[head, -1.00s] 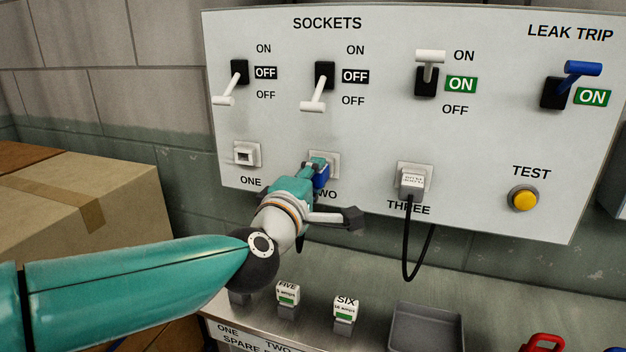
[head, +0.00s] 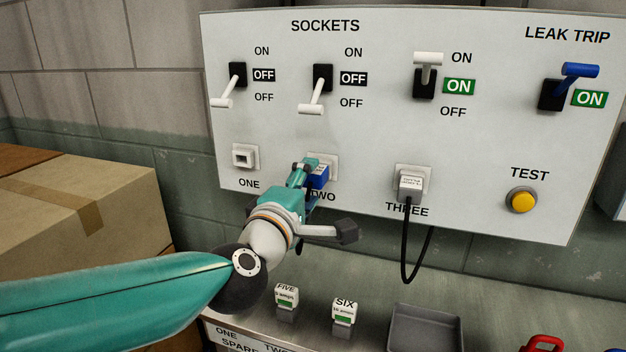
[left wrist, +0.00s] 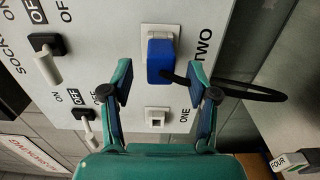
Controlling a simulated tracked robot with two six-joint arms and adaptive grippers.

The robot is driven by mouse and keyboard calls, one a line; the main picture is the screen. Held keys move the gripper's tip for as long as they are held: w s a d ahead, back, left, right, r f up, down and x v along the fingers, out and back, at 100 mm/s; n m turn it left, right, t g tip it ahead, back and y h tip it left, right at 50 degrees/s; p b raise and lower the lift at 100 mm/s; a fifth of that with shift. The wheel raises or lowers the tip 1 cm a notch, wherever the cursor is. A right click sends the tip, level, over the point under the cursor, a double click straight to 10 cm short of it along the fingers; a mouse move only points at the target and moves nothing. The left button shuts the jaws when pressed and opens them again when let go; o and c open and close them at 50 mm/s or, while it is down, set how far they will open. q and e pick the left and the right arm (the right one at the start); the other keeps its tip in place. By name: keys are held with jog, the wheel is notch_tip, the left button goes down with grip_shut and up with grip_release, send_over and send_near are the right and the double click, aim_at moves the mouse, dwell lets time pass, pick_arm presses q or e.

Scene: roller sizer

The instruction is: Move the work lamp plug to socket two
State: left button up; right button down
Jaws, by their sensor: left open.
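A blue plug (head: 318,177) sits at socket two (head: 330,160), up against its white plate; it also shows in the left wrist view (left wrist: 160,62), with a black cord. My left gripper (head: 306,186) is in front of it and open. In the left wrist view the fingers (left wrist: 161,75) stand on either side of the plug with gaps. In the head view they partly hide the plug. The lever above socket two (head: 318,95) is down at OFF. My right gripper is not in view.
Socket one (head: 244,157) is empty, its lever down at OFF. A grey-white plug (head: 410,185) with a hanging black cord sits in socket three, its lever up at ON. Labelled blocks five (head: 286,298) and six (head: 344,312) and a grey tray (head: 427,329) are below.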

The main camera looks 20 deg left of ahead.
pick_arm(q)
jog(key=s, duration=0.9)
jog(key=shift+a, duration=0.2)
jog(key=shift+f, duration=0.1)
